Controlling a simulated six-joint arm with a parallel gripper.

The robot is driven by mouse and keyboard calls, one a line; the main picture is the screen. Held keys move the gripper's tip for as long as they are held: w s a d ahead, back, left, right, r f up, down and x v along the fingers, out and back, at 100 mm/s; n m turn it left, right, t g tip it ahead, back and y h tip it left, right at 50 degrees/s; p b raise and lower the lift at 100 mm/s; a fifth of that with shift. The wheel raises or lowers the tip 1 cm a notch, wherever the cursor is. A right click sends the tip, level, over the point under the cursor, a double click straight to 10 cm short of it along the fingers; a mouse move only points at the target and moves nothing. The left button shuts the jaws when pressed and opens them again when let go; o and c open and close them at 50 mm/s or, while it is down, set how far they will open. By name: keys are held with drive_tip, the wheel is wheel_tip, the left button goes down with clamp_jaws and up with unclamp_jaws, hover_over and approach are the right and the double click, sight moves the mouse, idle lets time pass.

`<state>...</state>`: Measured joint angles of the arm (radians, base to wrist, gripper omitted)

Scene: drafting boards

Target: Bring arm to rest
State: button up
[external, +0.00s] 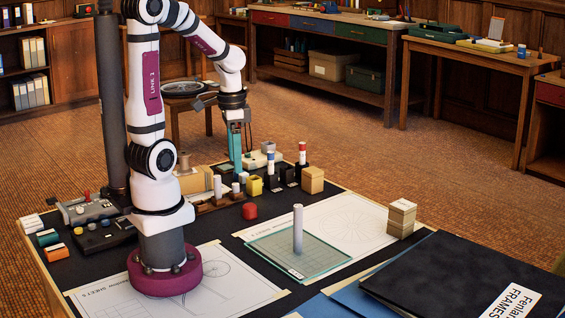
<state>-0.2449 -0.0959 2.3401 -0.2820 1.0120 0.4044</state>
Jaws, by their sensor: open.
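My arm stands on a round purple base on the dark drafting table (222,232). It is raised and bent over toward the table's far side. My gripper (237,172) points down with its teal fingers above or among the small items at the back of the table. The jaws are open, and I see nothing held between them. The exact gap between the fingertips and the items behind them is hard to tell from this angle.
A grey cylinder (298,229) stands upright on a green glass plate (325,262). A block stack (401,219) is at right, near a dark folder (455,275). A red piece (249,211), yellow cup (254,186) and wooden block (313,180) sit near the gripper. Drawing sheets lie flat.

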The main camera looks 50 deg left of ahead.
drive_tip(key=s+d+r+y, duration=0.1)
drive_tip(key=s+d+r, duration=0.1)
drive_tip(key=s, duration=0.9)
drive_tip(key=shift+d+r+m+g+y, duration=0.15)
drive_tip(key=shift+r+m+g+y, duration=0.2)
drive_tip(key=shift+r, duration=0.3)
